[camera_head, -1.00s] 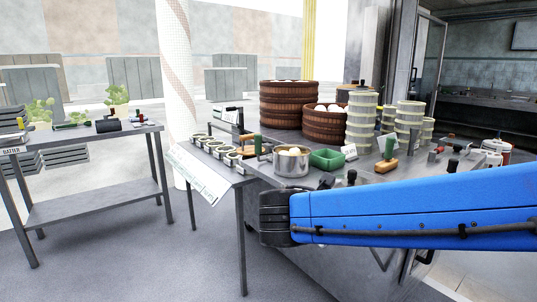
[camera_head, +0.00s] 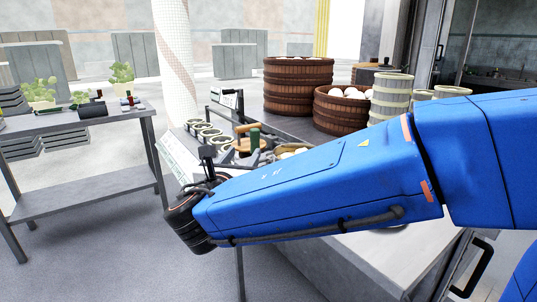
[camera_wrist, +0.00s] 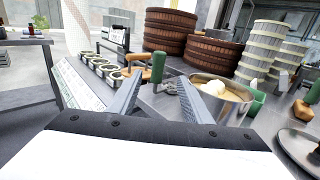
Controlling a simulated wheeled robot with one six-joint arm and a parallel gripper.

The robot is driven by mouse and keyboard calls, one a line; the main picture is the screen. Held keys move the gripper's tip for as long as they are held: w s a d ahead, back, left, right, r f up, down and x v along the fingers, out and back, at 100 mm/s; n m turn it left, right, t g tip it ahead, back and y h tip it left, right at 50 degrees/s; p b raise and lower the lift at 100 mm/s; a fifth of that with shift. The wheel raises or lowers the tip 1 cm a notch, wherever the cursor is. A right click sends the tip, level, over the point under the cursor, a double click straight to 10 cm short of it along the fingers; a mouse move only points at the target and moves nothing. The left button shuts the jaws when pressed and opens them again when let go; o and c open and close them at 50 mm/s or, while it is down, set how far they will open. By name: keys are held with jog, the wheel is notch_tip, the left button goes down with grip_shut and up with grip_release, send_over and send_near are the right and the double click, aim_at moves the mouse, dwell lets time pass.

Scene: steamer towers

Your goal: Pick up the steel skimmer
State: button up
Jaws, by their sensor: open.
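My gripper (camera_wrist: 158,98) shows in the wrist view with its two grey fingers spread apart and nothing between them. Beyond the fingertips stands an upright green handle (camera_wrist: 158,68), with small metal parts at its foot; it also shows in the head view (camera_head: 255,138). I cannot tell if this belongs to the steel skimmer. A round grey metal piece (camera_wrist: 298,150) lies at the lower right of the wrist view, cut off by the edge; I cannot tell what it is. In the head view my blue arm hides much of the counter.
A steel pot (camera_wrist: 222,100) with pale food stands right of the fingers. Small round tins (camera_wrist: 105,68) line the counter's left side. Brown steamers (camera_head: 298,85) and pale steamer towers (camera_head: 390,95) stand behind. A separate side table (camera_head: 75,122) is at left, with open floor between.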

aim_at(254, 141)
jog(key=w, duration=0.3)
jog(key=w+d, duration=0.1)
jog(key=w, duration=0.2)
jog(key=w+d, duration=0.1)
jog(key=w, duration=0.2)
jog(key=shift+w+f, duration=0.1)
jog(key=shift+w, duration=0.15)
jog(key=shift+w+d+f, duration=0.1)
jog(key=shift+w+f, duration=0.05)
jog(key=shift+w, duration=0.7)
jog(key=shift+w+d+f, duration=0.1)
jog(key=shift+w, duration=0.8)
jog(key=shift+w+d+f, duration=0.1)
jog(key=shift+w+f, duration=0.05)
jog(key=shift+w, duration=0.7)
grip_shut()
